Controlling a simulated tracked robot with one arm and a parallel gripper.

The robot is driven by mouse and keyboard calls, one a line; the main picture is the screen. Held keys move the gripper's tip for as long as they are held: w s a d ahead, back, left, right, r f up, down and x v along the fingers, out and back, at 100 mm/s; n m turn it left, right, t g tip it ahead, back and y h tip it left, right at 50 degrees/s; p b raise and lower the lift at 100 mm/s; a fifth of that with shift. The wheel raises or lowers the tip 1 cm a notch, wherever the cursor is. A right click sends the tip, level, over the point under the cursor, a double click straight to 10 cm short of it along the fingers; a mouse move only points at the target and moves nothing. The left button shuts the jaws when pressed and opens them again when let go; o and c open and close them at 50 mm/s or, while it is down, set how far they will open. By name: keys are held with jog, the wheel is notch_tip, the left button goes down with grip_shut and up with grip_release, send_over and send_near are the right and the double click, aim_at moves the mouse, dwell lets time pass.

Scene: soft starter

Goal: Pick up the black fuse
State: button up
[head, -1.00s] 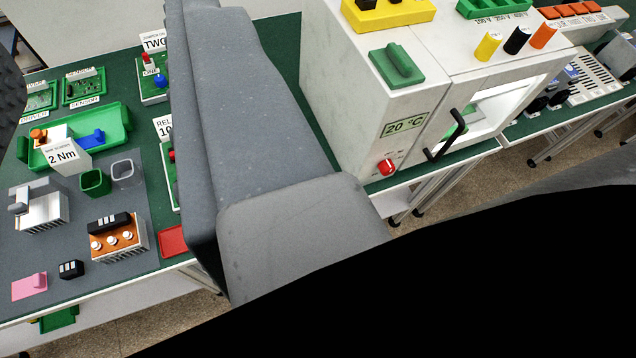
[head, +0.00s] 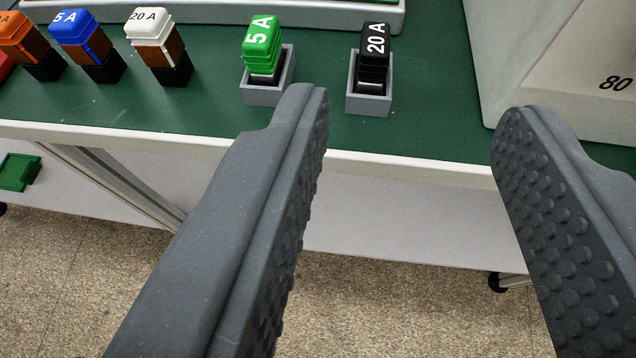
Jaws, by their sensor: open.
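The black fuse (head: 374,52), marked 20 A, stands upright in a small grey holder (head: 369,100) near the front edge of the green bench top. My gripper (head: 415,115) is open and empty, with its two textured jaws wide apart. In the picture the fuse lies beyond the jaws, between their tips and nearer the left one. The jaws do not appear to touch it. The lower part of the fuse is hidden inside its holder.
A green 5 A fuse (head: 262,45) stands in another grey holder (head: 267,88) close to the left. White (head: 156,40), blue (head: 86,42) and orange (head: 28,42) fuses stand farther left. A pale housing (head: 560,60) rises at the right. The bench's white edge (head: 400,165) runs below.

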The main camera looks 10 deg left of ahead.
jog(key=f, duration=0.2)
jog(key=b, duration=0.2)
send_near(377, 56)
jog(key=x, duration=0.4)
jog(key=shift+w+f, duration=0.1)
jog(key=shift+w, duration=0.5)
jog(key=b+x, duration=0.1)
jog(key=x, duration=0.4)
jog(key=shift+f+b, duration=0.2)
jog(key=shift+b, duration=0.15)
grip_shut()
